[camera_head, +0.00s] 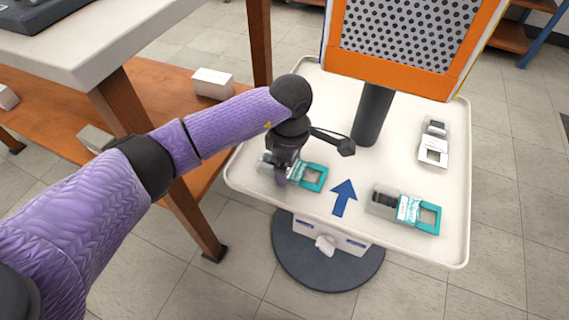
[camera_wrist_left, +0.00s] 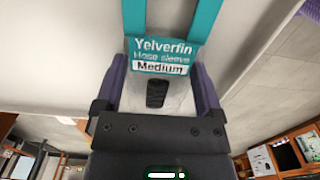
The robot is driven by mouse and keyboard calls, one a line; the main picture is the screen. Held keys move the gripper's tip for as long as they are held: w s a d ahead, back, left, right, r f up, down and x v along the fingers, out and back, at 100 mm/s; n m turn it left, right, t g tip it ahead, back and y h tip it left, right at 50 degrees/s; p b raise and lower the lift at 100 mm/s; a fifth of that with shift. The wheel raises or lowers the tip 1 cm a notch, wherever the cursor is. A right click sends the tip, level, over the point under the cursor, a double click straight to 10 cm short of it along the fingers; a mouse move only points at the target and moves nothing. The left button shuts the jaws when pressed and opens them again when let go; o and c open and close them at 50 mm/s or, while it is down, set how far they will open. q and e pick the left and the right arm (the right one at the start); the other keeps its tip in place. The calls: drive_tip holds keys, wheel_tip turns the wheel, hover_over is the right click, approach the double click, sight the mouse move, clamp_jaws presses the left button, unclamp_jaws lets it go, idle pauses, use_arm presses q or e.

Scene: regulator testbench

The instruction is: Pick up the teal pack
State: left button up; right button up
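A teal pack (camera_head: 313,178) with a clear bag end lies on the left part of the white tray (camera_head: 245,180). My left gripper (camera_head: 280,178) is down at its bag end and hides part of it. In the left wrist view the pack's label (camera_wrist_left: 165,57) reads "Yelverfin Hose sleeve Medium". The fingers of my left gripper (camera_wrist_left: 160,85) stand on either side of the clear bag; I cannot tell whether they press on it. A second teal pack (camera_head: 409,209) lies at the tray's front right, apart from the gripper. My right gripper is not in view.
A white pack (camera_head: 433,150) lies at the tray's right. A blue arrow (camera_head: 343,196) marks the tray's middle. A dark post (camera_head: 373,112) carries an orange-framed perforated panel (camera_head: 405,35) behind. A wooden shelf table (camera_head: 190,150) stands left, under my left arm.

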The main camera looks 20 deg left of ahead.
use_arm(q)
drive_tip(key=shift+c, duration=0.9)
wheel_tip(320, 180, up, 10)
drive_tip(key=p, duration=0.5)
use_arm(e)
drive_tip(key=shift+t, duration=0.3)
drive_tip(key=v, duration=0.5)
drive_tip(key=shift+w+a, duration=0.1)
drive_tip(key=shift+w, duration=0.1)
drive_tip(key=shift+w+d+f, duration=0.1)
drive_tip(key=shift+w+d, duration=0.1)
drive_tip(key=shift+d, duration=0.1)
